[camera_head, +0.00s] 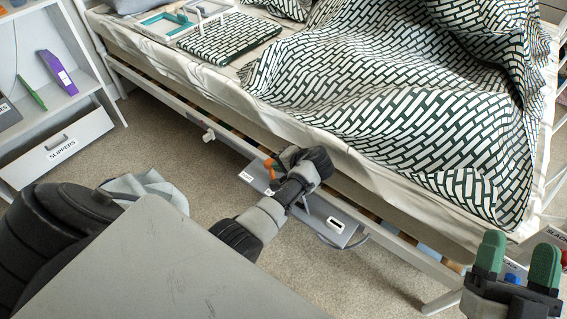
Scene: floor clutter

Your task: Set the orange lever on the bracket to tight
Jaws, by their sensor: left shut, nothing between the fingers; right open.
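The bracket (262,182) is a grey plate along the bed's side rail in the head view. It carries small white labels that I cannot read. The orange lever (271,164) shows at the bracket's upper left, just left of my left gripper, and is partly hidden. My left gripper (308,166) is over the bracket, shut, with nothing held. Its own wrist hides its fingertips, so I cannot tell whether it touches the lever. My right gripper (516,264) has green fingertips and is open and empty at the lower right, away from the bracket.
The bed (230,88) with a patterned blanket (390,100) fills the back. A shelf (60,110) with a "SLIPPERS" drawer (62,149) stands at left. Carpet (170,135) is clear between shelf and bed. A cable hangs below the bracket.

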